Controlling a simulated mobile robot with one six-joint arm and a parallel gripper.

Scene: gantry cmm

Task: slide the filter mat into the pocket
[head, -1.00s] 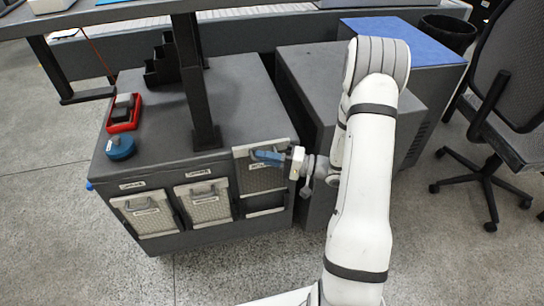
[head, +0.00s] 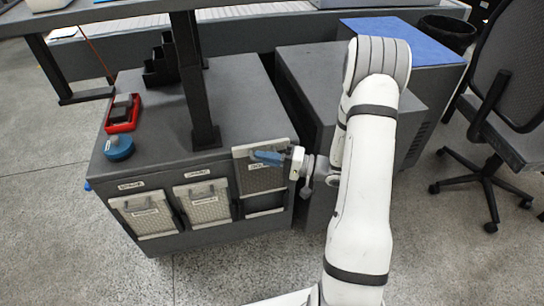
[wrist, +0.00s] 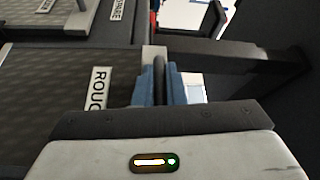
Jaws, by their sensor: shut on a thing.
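The filter mat (head: 262,179) is a grey mesh panel in a frame, upright at the right end of the cabinet front. Its top stands about level with the cabinet top. Below its lower edge shows the dark opening of the pocket (head: 265,202). My gripper (head: 269,157) has blue fingers and is shut on the mat's handle at its upper part. In the wrist view, my gripper (wrist: 159,78) clasps the dark handle bar, with the mat's mesh face (wrist: 45,85) and a partly hidden label to the left. The pocket's inside is hidden.
Two other mesh panels with handles, left (head: 145,214) and middle (head: 203,203), sit in the cabinet front. A blue round object (head: 119,147), a red tray (head: 123,113) and a black post (head: 206,135) stand on the cabinet top. A grey box (head: 315,75) stands close at right.

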